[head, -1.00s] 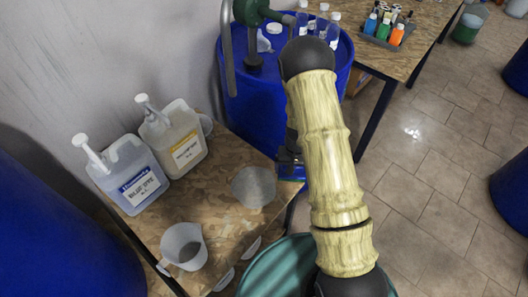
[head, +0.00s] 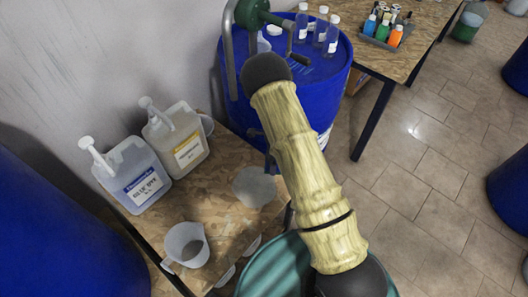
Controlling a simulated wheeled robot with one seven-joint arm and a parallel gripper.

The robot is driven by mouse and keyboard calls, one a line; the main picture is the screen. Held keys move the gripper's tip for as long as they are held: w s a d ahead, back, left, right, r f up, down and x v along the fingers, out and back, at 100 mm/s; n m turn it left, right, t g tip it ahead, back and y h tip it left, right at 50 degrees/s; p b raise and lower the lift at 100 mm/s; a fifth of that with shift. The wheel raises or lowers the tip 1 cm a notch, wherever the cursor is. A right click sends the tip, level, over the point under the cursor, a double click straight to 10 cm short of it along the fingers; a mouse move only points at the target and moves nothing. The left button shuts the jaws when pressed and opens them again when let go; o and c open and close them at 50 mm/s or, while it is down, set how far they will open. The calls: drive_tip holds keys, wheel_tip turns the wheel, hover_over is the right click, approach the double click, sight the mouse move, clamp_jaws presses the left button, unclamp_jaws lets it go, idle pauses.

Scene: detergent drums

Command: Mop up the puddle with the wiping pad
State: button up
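A greyish, roughly round wet-looking patch, apparently the puddle (head: 255,187), lies on the low wooden table (head: 229,222) near its right edge. My pale yellow arm reaches over the table's right side. My gripper (head: 269,158) is mostly hidden behind the arm; only a small dark part shows at the arm's left edge, just above the puddle in the picture. Its fingers cannot be made out. I cannot make out the wiping pad. Whether the gripper touches the table is hidden.
Two pump jugs, one blue-labelled (head: 134,176) and one yellow-labelled (head: 178,143), stand at the table's back left. A clear measuring jug (head: 185,247) stands at the front. A blue drum (head: 329,81) with a green pump and bottles stands behind. Tiled floor is open at right.

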drive_tip(key=a+m, duration=0.1)
drive_tip(key=m, duration=0.1)
drive_tip(key=w+a+m, duration=0.1)
drive_tip(key=m, duration=0.1)
drive_tip(key=shift+w+a+r+m+p, duration=0.1)
drive_tip(key=shift+r+m+p, duration=0.1)
drive_tip(key=shift+m+p, duration=0.2)
drive_tip(key=m, duration=0.1)
drive_tip(key=a+m, duration=0.1)
drive_tip(key=m, duration=0.1)
drive_tip(key=shift+w+a, duration=0.15)
drive_tip(key=shift+w, duration=0.2)
